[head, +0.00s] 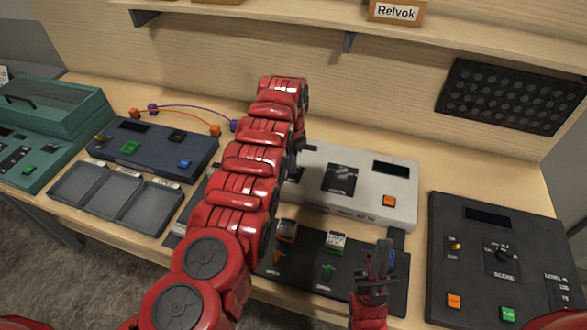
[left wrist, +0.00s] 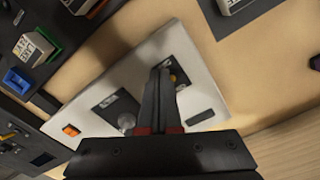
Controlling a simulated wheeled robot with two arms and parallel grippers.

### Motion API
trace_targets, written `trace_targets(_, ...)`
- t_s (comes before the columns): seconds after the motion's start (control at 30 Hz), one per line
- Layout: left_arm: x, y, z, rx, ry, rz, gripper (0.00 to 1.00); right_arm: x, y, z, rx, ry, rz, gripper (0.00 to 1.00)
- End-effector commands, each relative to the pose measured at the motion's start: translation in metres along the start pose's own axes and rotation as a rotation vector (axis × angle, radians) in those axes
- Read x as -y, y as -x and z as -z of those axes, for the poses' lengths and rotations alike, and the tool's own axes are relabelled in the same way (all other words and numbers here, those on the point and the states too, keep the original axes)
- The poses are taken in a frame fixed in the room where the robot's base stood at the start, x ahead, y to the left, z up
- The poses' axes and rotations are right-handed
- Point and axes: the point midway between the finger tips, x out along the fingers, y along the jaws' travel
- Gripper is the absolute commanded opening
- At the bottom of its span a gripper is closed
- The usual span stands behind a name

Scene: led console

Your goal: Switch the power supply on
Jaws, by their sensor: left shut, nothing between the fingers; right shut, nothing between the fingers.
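The power supply (head: 325,202) appears to be the pale grey box at the middle of the bench, with a dark screen, a knob panel (head: 340,178) and an orange button (head: 388,201). My left arm hides its left end in the head view. In the left wrist view the power supply (left wrist: 150,55) shows a dark panel with a small yellowish switch (left wrist: 180,78). My left gripper (left wrist: 163,74) is shut and empty, its fingertips right beside that switch; contact and the switch's position cannot be told. My right gripper (head: 382,248) is shut and empty over the front black panel.
A black console (head: 490,270) stands at the right. A dark blue box (head: 150,150), grey trays (head: 120,205) and a green case (head: 60,115) are at the left. A black switch panel (head: 335,270) lies in front. A shelf (head: 290,15) runs above.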

Motion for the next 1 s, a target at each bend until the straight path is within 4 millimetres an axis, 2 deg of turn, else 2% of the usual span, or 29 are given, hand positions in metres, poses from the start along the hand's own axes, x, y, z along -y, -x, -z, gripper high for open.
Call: trace_targets(1.0,0.0,-0.029,0.0,0.0,0.0,0.0,0.0,0.001,0.02,-0.004,0.0,0.0,0.0,0.0)
